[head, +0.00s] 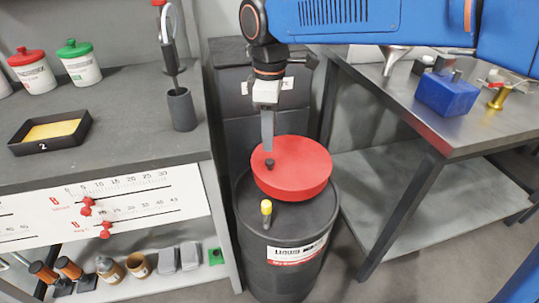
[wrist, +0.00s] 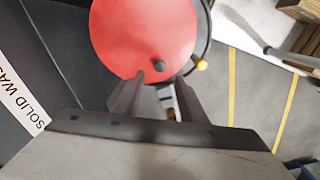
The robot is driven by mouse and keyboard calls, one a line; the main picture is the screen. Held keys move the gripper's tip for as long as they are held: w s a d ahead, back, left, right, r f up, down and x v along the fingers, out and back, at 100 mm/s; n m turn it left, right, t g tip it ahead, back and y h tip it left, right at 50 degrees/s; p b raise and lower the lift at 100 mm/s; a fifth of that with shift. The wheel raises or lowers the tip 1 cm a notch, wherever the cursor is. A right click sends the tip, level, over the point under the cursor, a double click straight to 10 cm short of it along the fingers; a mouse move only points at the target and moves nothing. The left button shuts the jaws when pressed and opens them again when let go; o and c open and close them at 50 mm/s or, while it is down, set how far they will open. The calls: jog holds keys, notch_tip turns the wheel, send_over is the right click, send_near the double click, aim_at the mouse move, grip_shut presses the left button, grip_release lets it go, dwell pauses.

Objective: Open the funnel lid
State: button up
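The funnel lid (head: 300,170) is a round red disc over the top of a black drum (head: 280,240). A small black knob (head: 269,163) stands on the lid near its left edge. A yellow-tipped handle (head: 266,208) sticks up at the drum's front. My gripper (head: 267,147) points down just above the black knob. In the wrist view, the two fingers of my gripper (wrist: 159,78) are apart, with nothing between them. The knob (wrist: 159,66) shows just beyond the fingertips, between their lines. The lid (wrist: 140,35) looks shut; the funnel under it is hidden.
A grey bench (head: 125,105) with a black tray (head: 50,131) and a dark cup (head: 181,109) stands at left. A metal table (head: 440,130) with a blue box (head: 446,93) stands at right. Dark bins (head: 255,120) are behind the drum.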

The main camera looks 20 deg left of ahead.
aim_at(270, 161)
notch_tip(270, 161, down, 8)
jog(key=shift+r, duration=0.15)
jog(key=shift+c, duration=0.5)
grip_shut()
